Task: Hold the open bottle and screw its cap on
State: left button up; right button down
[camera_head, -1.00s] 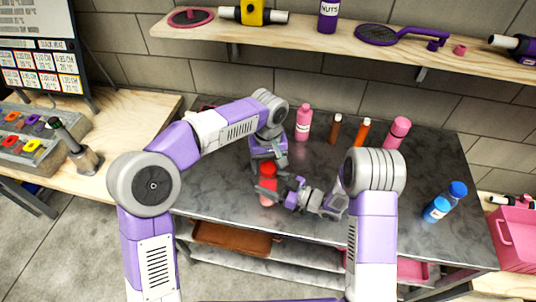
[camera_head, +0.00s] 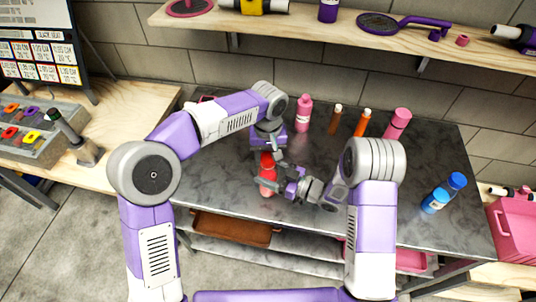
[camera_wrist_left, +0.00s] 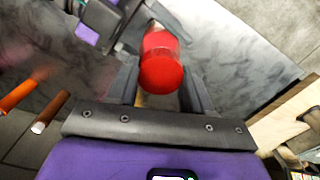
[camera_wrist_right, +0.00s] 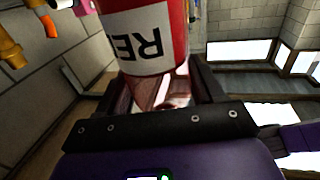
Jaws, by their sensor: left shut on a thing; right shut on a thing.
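The red bottle (camera_head: 267,176) stands roughly upright over the grey worktop in the head view. In the right wrist view the bottle (camera_wrist_right: 142,45), with a white label, sits between the fingers of my right gripper (camera_wrist_right: 158,90), which is shut on its body. My left gripper (camera_head: 268,152) comes down from above and is shut on the red cap (camera_wrist_left: 162,75), seen between its fingers in the left wrist view. The cap is at the bottle's top. The grippers hide the joint, so I cannot tell how far the cap is threaded.
A pink bottle (camera_head: 304,115), a brown bottle (camera_head: 335,120), an orange bottle (camera_head: 362,123) and another pink bottle (camera_head: 398,124) stand at the back. A wooden shelf (camera_head: 300,32) runs above. The worktop's middle right is clear.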

pick_arm(q)
jog(key=m, duration=1.3)
jog(key=o, duration=1.2)
jog(key=shift+c, duration=0.2)
jog(key=shift+r, duration=2.25)
jog(key=shift+c, duration=0.3)
